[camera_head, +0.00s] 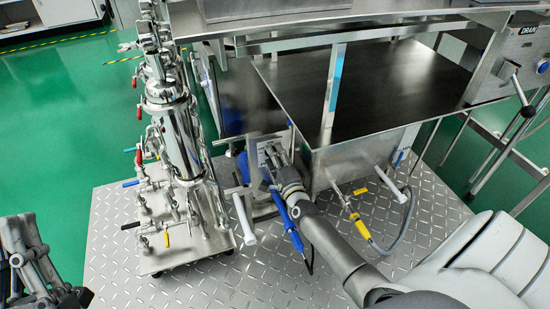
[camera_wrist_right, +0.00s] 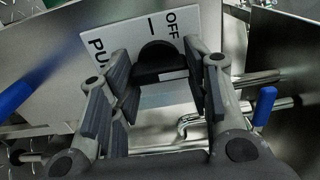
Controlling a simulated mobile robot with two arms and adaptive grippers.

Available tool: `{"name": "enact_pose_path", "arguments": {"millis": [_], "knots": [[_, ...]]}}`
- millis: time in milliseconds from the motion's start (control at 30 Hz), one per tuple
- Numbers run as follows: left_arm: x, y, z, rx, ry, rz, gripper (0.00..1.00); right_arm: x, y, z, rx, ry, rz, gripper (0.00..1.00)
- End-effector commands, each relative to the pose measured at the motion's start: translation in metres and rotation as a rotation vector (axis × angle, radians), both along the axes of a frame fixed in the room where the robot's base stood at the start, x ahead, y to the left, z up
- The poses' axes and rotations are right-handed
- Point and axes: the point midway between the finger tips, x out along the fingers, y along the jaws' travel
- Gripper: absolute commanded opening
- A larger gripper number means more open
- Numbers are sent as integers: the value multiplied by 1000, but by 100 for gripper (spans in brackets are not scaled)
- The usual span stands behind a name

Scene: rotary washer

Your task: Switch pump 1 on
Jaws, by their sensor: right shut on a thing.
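The pump switch plate (camera_wrist_right: 108,40) is pale and lettered "OFF" and "PU", with the rest of the word hidden behind my finger. Its black rotary knob (camera_wrist_right: 158,60) sits between the fingers of my right gripper (camera_wrist_right: 162,75), which is shut on it. In the head view, the right gripper (camera_head: 271,157) reaches the small switch panel (camera_head: 255,158) left of the steel cabinet, and the knob is hidden there. Whether the plate reads pump 1 cannot be seen. My left gripper (camera_head: 35,262) is at the lower left, away from the panel; its opening is unclear.
A steel pipe stand (camera_head: 175,135) with coloured valve handles stands left of the panel. The steel cabinet (camera_head: 375,90) is to the right, with a yellow-handled valve and hose (camera_head: 405,225) low on its front. Diamond-plate flooring (camera_head: 120,215) lies below.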

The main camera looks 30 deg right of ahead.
Motion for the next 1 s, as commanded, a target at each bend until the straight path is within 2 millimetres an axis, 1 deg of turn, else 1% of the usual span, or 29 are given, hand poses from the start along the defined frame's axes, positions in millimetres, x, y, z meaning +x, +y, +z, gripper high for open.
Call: {"name": "enact_pose_path", "arguments": {"millis": [367, 400, 567, 867, 1000], "knots": [[0, 0, 0, -1, -3, 0, 0, -1, 0, -1, 9, 0, -1, 21], [0, 0, 0, -1, -3, 0, 0, -1, 0, -1, 9, 0, -1, 46], [0, 0, 0, -1, -3, 0, 0, 0, 0, -1, 8, 0, -1, 66], [0, 0, 0, -2, -2, -1, 0, 0, 0, 0, 7, -1, 0, 66], [0, 0, 0, -2, -2, -1, 0, -7, 2, -1, 7, 0, 0, 66]]}}
